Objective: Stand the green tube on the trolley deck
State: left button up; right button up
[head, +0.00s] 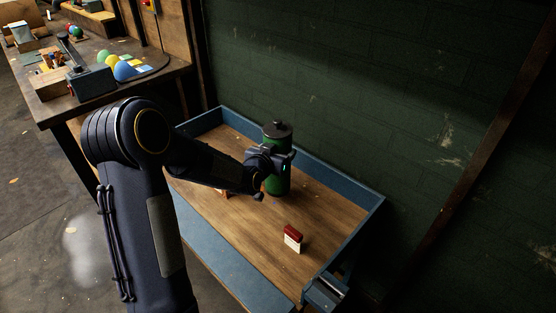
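The green tube (275,185), with a dark lid and knob on top, is upright over the wooden trolley deck (247,228), near the back blue rim. Its lower end appears to meet the deck, but I cannot tell for sure whether it touches. My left gripper (280,160) is at the tube's upper middle, in front of it and covering part of it. The fingers are dark and partly hidden, so I cannot tell whether they grip the tube. My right gripper is not in view.
A small red and white box (293,239) stands on the deck towards the front right. A small orange thing shows partly behind my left arm. A workbench (150,78) at the upper left holds coloured balls (124,71) and boxes. A dark green wall rises behind the trolley.

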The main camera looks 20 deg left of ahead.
pick_arm(q)
jog(key=f, duration=0.3)
jog(key=shift+w+f, duration=0.15)
jog(key=shift+w, duration=0.05)
jog(key=shift+f, duration=0.1)
jog(key=shift+f+b, duration=0.15)
jog(key=shift+b, duration=0.25)
jog(key=o, duration=1.7)
